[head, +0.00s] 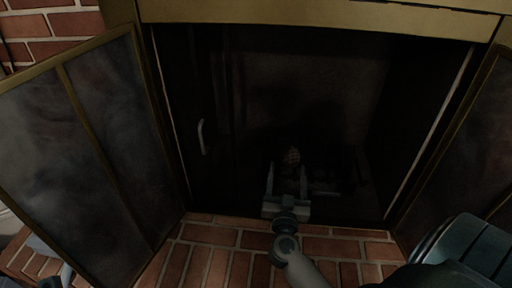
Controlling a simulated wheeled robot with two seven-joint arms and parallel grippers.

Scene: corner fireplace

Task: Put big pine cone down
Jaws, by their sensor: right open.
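The big pine cone (292,156) is a small brown, scaly shape in the dark firebox. It sits just past the fingertips of my right gripper. My right gripper (287,173) reaches in over the brick hearth from below, its two grey fingers apart with a gap between them. The cone appears beyond that gap; I cannot tell if either finger touches it. What lies under the cone is dark, perhaps part of a grate (345,176). My left gripper does not show.
Glass fireplace doors stand open at left (110,150) and right (460,150), flanking the opening. A brass-coloured frame (320,14) crosses the top. The brick hearth (215,245) lies in front. A pale curved handle (202,137) shows inside at left.

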